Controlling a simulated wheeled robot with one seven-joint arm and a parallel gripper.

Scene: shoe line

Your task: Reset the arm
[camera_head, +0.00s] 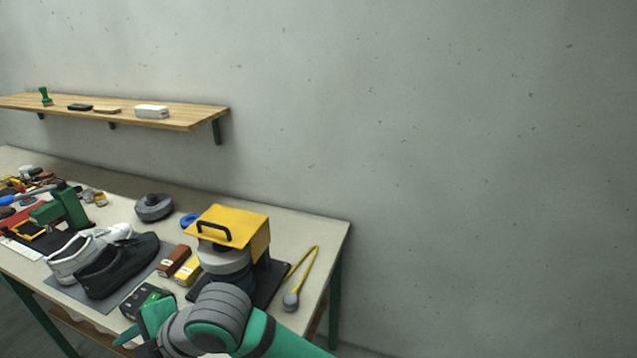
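My arm, green and grey, comes in from the bottom of the head view, over the front edge of the workbench (308,228). My gripper end (146,340) is at the bottom, left of the arm's grey joint, partly cut off by the picture edge. Its fingertips do not show clearly, so I cannot tell whether it is open or holds anything. A dark box with small green marks (147,300) lies on the bench just above it. A yellow-topped machine with a black handle (232,226) stands behind the arm, its lower part partly hidden.
A white shoe (68,258) and a black shoe (118,268) lie on a grey mat left of the arm. Brown (174,261) and yellow (188,271) blocks stand near the machine. A yellow-handled tool (291,299) lies right. A wooden shelf (185,117) hangs above. Right of the bench is free.

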